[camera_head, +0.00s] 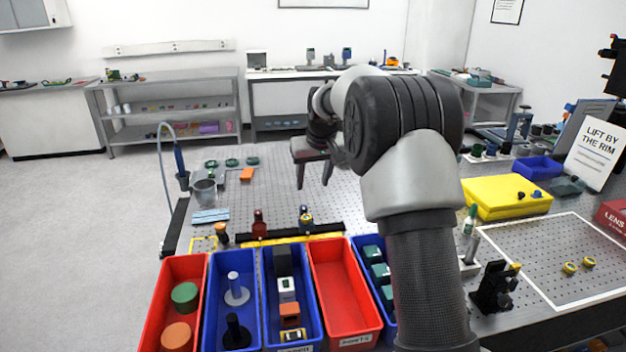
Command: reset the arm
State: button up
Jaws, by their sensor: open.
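My gripper (314,172) hangs above the perforated metal table (285,190), left of the picture's centre top. Its two dark fingers point down and are apart, with nothing between them. My arm rises from the bottom right of centre and bends over to the left, hiding part of the table behind it.
Red and blue bins (338,290) line the table's front edge, several holding parts. A black rail (290,234) with small mounts stands behind them. A yellow case (505,197) and a sign (594,153) stand right. Bare table lies around the gripper.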

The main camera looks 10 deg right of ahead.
jog(key=shift+r, duration=0.1)
jog(key=s+r+p, duration=0.1)
jog(key=s+r, duration=0.6)
jog(key=s, duration=0.4)
jog(key=s+r, duration=0.7)
jog(key=s, duration=0.4)
jog(key=s+f, duration=0.2)
jog(key=s, duration=0.9)
jog(key=s+f+m+t+p, duration=0.1)
jog(key=s+f, duration=0.1)
jog(key=s, duration=0.8)
jog(key=shift+s+a+f, duration=0.2)
jog(key=shift+s+a, duration=0.2)
